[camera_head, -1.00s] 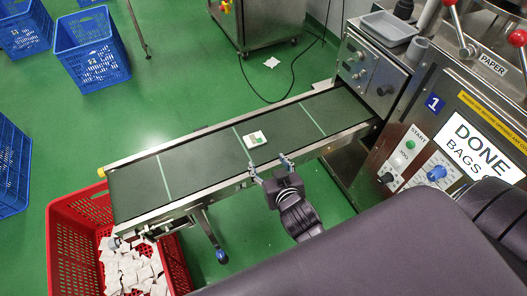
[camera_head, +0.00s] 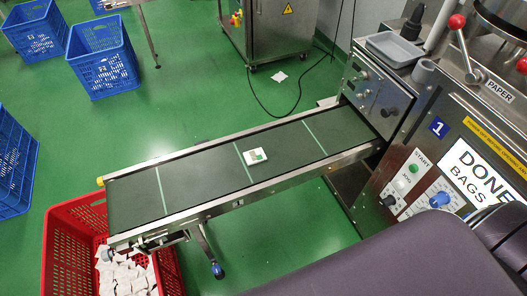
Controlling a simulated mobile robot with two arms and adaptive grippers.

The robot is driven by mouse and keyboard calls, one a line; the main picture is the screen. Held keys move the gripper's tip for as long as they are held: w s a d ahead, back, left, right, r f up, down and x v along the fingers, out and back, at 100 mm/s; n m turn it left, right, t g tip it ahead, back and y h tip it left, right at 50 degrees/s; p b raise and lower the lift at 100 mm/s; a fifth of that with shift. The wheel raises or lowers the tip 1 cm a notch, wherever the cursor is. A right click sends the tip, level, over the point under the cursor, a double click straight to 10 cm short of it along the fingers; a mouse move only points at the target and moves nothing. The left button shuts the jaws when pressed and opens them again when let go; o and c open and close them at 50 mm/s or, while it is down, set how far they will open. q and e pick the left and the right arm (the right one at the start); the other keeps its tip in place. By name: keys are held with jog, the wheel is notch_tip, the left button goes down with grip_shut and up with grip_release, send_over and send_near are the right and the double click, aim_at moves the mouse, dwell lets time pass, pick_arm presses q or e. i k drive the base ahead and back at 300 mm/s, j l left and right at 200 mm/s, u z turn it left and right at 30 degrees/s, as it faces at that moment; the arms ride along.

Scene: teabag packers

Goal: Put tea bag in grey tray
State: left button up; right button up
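A white tea bag (camera_head: 255,156) with a green mark lies flat on the dark conveyor belt (camera_head: 200,178), a little right of the belt's middle. A small grey tray (camera_head: 395,49) sits on top of the machine at the upper right. It looks empty. Neither gripper shows in the head view now. A dark purple part of my arm fills the lower right corner.
A red crate (camera_head: 62,236) with several white tea bags stands under the belt's left end. Blue crates (camera_head: 103,62) stand on the green floor at left. The packing machine (camera_head: 425,150), with knobs and red-balled levers, fills the right side. A cable lies on the floor behind the belt.

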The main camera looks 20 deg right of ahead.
aim_at(392, 54)
jog(key=l+u, duration=0.3)
jog(key=l, duration=0.35)
jog(key=l+u, duration=0.3)
jog(key=l, duration=0.3)
